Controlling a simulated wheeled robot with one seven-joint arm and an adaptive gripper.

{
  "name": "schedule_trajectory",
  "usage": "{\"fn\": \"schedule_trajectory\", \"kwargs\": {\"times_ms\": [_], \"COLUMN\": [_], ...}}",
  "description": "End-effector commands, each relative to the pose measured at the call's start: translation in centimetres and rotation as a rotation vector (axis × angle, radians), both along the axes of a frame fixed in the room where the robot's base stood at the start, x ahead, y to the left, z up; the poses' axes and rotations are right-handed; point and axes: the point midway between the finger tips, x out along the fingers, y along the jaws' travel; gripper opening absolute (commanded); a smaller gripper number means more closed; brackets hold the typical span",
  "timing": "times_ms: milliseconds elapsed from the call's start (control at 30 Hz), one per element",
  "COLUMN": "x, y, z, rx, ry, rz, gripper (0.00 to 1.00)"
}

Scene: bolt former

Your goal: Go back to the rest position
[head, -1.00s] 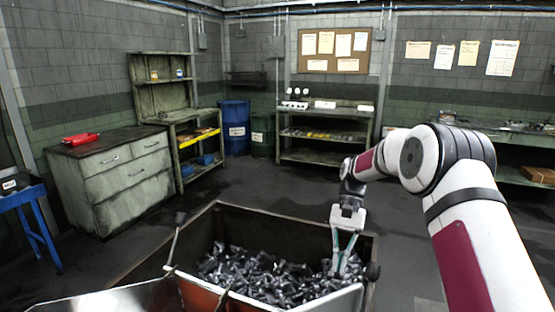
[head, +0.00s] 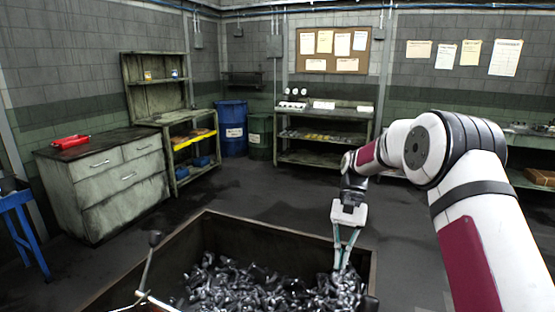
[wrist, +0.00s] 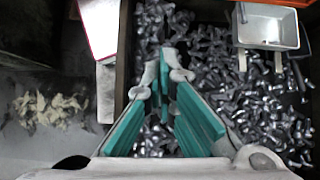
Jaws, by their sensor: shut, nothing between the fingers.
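My gripper (head: 345,258) hangs with its fingers pointing down at the right side of a dark metal bin (head: 290,228). The bin is heaped with grey bolts (head: 250,285). In the wrist view my gripper (wrist: 165,68) has its teal-padded fingers meeting at the tips, with nothing held between them. Loose bolts (wrist: 265,100) lie below and around the fingertips. I cannot tell whether the tips touch the bolts.
In the wrist view a grey metal scoop-like part (wrist: 268,28) lies over the bolts. A drawer cabinet (head: 105,180) stands left, with a blue barrel (head: 232,128) and a shelf unit (head: 325,135) behind. Dark floor (head: 260,190) is clear beyond the bin.

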Motion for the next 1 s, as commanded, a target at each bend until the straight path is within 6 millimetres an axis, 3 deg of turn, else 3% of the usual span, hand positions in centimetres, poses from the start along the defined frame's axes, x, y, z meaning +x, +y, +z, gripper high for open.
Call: {"fn": "schedule_trajectory", "kwargs": {"times_ms": [467,700,1000], "x": [-2.2,-5.6,-11.3], "y": [-0.2,-0.7,-1.5], "z": [5.4,10.1,14.4], "rx": [-0.034,-0.070,-0.112], "ry": [-0.139,-0.284,-0.474], "rz": [0.048,0.097,0.159], "gripper": [0.00,0.00,0.00]}}
